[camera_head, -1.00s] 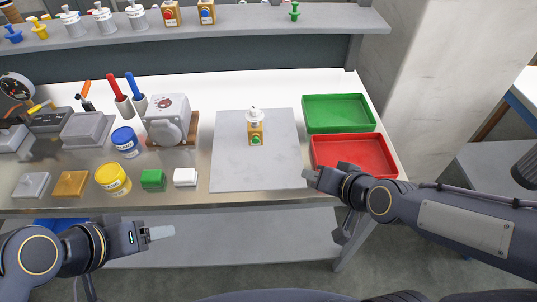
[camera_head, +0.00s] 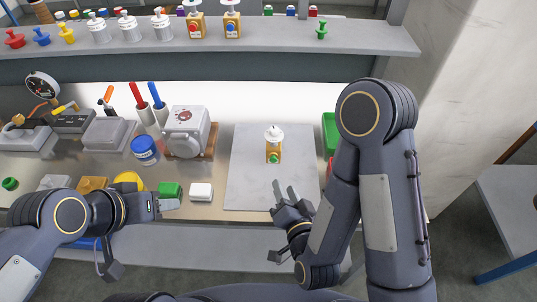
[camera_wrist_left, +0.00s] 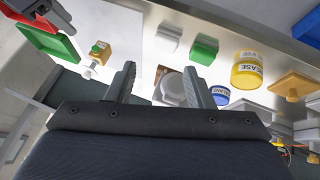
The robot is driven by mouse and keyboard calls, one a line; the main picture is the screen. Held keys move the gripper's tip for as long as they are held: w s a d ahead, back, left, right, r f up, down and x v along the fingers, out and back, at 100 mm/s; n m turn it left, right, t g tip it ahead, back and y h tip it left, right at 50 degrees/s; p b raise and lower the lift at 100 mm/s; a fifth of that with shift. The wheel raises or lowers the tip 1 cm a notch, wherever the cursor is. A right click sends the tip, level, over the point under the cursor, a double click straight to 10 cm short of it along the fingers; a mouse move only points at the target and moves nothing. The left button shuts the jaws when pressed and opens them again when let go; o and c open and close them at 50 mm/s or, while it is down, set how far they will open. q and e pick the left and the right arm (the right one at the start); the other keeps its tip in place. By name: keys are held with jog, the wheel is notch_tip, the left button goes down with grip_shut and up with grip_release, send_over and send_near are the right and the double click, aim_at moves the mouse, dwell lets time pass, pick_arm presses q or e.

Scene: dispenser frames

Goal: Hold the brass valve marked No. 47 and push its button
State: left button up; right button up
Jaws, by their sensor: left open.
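A brass valve (camera_head: 273,153) with a white top and a green button (camera_head: 274,159) stands upright on the grey mat (camera_head: 243,185). Its number is too small to read. It also shows at the upper left of the left wrist view (camera_wrist_left: 103,50). My left gripper (camera_head: 168,204) is open and empty at the table's front edge, by the green block, left of the valve and apart from it. The left wrist view shows its two fingers (camera_wrist_left: 160,68) spread with nothing held. My right gripper (camera_head: 286,187) has its fingers apart and empty, at the mat's front edge, nearer me than the valve.
Two more brass valves, one with a red button (camera_head: 195,28) and one with a blue button (camera_head: 232,27), stand on the shelf (camera_head: 350,36). A green block (camera_head: 170,190) and a white block (camera_head: 201,192) lie left of the mat. My right arm hides most of the trays.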

pick_arm(q)
jog(key=w+a+m+t+y, duration=0.2)
jog(key=w, duration=1)
pick_arm(e)
jog(key=shift+w, duration=0.1)
pick_arm(q)
jog(key=m+h, duration=1)
jog(key=h, duration=0.2)
send_near(270, 131)
jog(key=x, duration=0.5)
jog(key=shift+d+f+m+t, duration=0.2)
jog(key=shift+d+m+t, duration=0.1)
jog(key=shift+d, duration=0.1)
jog(key=x, duration=0.7)
jog(key=shift+r, duration=0.1)
grip_shut()
